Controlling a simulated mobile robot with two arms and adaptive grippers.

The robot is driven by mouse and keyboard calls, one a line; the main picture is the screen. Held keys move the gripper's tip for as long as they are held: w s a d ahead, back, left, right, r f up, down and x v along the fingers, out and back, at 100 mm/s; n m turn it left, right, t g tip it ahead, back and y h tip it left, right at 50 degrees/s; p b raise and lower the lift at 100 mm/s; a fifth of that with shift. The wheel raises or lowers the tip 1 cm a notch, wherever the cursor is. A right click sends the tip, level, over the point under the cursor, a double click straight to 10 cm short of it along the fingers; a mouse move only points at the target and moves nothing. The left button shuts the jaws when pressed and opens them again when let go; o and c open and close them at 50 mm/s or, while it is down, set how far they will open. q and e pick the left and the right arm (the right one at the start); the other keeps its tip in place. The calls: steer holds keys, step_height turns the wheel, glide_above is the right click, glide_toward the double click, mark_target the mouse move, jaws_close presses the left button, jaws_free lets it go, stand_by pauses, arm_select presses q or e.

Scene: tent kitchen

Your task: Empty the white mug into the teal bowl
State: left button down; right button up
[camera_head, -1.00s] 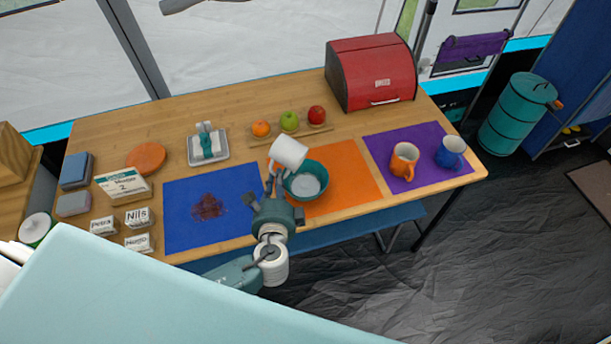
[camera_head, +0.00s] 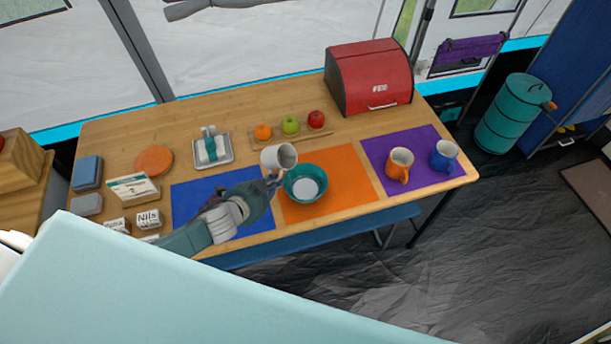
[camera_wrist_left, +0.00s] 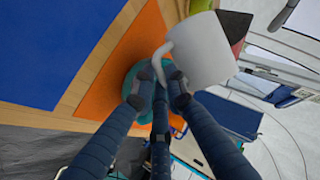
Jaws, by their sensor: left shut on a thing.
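The white mug (camera_head: 277,157) is above the table at the upper left of the teal bowl (camera_head: 305,171), held off the mats. Its opening tilts somewhat toward the right and the camera; its inside looks pale and I cannot tell if anything is left in it. My left gripper (camera_head: 273,180) is shut on the mug's handle, which shows in the left wrist view between the fingertips (camera_wrist_left: 162,88). The bowl stands on the orange mat (camera_head: 350,185) with a pale round patch inside. In the wrist view it is partly hidden behind the fingers. My right gripper is not in view.
An orange mug (camera_head: 399,165) and a blue mug (camera_head: 443,156) stand on the purple mat (camera_head: 420,178). A fruit board with an apple (camera_head: 316,119) and a red bread box (camera_head: 370,75) are behind. My left arm covers part of the blue mat (camera_head: 185,200).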

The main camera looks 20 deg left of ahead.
arm_select(q)
steer(key=shift+w+r+n+h, duration=0.1)
steer(key=shift+r+n+h, duration=0.4)
steer(key=shift+h, duration=0.1)
steer(key=shift+a+f+h, duration=0.1)
steer(key=shift+f+h, duration=0.1)
steer(key=shift+h, duration=0.2)
steer(key=f+b, duration=0.1)
steer(key=a+f+n+h+b, duration=0.1)
steer(key=b, duration=0.1)
steer(key=f+n+h+b, duration=0.1)
steer(key=b, duration=0.1)
steer(key=shift+w+a+f+g, duration=0.1)
steer(key=shift+w+a+g, duration=0.15)
steer(key=shift+a+g, duration=0.05)
steer(key=a+h+b, duration=0.1)
steer(key=b, duration=0.1)
steer(key=f+n+b, duration=0.1)
steer(key=b, duration=0.2)
steer(key=shift+w+a+f+h, duration=0.15)
steer(key=shift+a+f+h, duration=0.1)
steer(key=shift+a+h, duration=0.15)
steer(key=shift+a+r+n+h+b, duration=0.35)
steer(key=shift+n+b, duration=0.25)
steer(key=shift+b, duration=0.5)
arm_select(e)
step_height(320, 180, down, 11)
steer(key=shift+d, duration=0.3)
